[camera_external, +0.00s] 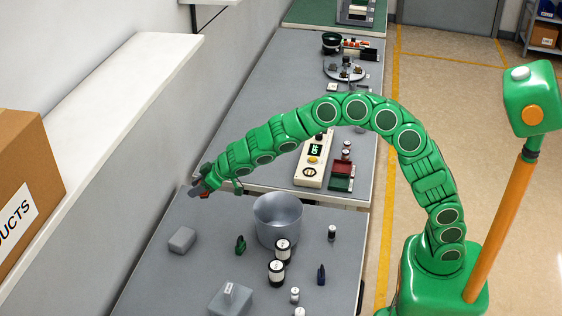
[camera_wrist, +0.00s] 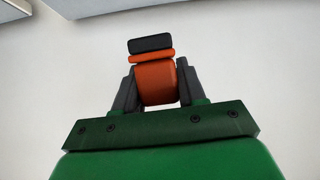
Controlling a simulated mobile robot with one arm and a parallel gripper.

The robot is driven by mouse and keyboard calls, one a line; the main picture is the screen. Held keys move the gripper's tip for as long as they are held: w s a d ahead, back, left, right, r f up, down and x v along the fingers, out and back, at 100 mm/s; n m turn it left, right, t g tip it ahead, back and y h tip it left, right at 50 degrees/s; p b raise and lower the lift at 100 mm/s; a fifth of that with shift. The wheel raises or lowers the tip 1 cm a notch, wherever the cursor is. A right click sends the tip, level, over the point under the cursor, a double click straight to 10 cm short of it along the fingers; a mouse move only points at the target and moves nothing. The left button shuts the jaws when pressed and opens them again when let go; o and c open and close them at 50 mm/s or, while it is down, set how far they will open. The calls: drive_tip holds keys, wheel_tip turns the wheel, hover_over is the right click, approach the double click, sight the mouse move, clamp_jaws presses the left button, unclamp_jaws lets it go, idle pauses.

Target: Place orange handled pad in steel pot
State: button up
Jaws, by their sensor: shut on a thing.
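The orange handled pad (camera_wrist: 157,82) is in my gripper in the wrist view. Its orange handle sits between the two dark fingers, and a dark block forms its far end. In the external view my gripper (camera_external: 201,186) is up at the left end of the green arm, shut on the pad, close to the wall side of the table. The pad shows there only as a small grey and reddish shape. The steel pot (camera_external: 279,222) stands upright on the grey table, to the right of and below my gripper in the picture. The pad is apart from the pot.
A white ledge (camera_external: 120,75) and cardboard box (camera_external: 25,180) are at left.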

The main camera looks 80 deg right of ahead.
drive_tip(key=s+r, duration=0.1)
drive_tip(key=s+a+r+m+g, duration=0.1)
drive_tip(key=shift+s+a+r+h, duration=0.15)
drive_tip(key=shift+s+r+h, duration=0.1)
drive_tip(key=shift+s+h, duration=0.15)
drive_tip(key=s+d+m+g+y, duration=0.25)
drive_tip(key=s+m+g, duration=0.3)
drive_tip(key=s, duration=0.55)
drive_tip(key=s+d+m+g+y, duration=0.2)
drive_tip(key=s+d+m+g, duration=0.15)
drive_tip(key=s+g, duration=0.55)
wheel_tip(320, 180, down, 12)
drive_tip(key=s+t, duration=0.1)
drive_tip(key=s, duration=0.1)
drive_tip(key=shift+s+a+r+t, duration=0.15)
drive_tip(key=shift+a+r+t, duration=0.05)
drive_tip(key=shift+a+t, duration=0.15)
drive_tip(key=shift+h, duration=0.25)
drive_tip(key=o, duration=1.2)
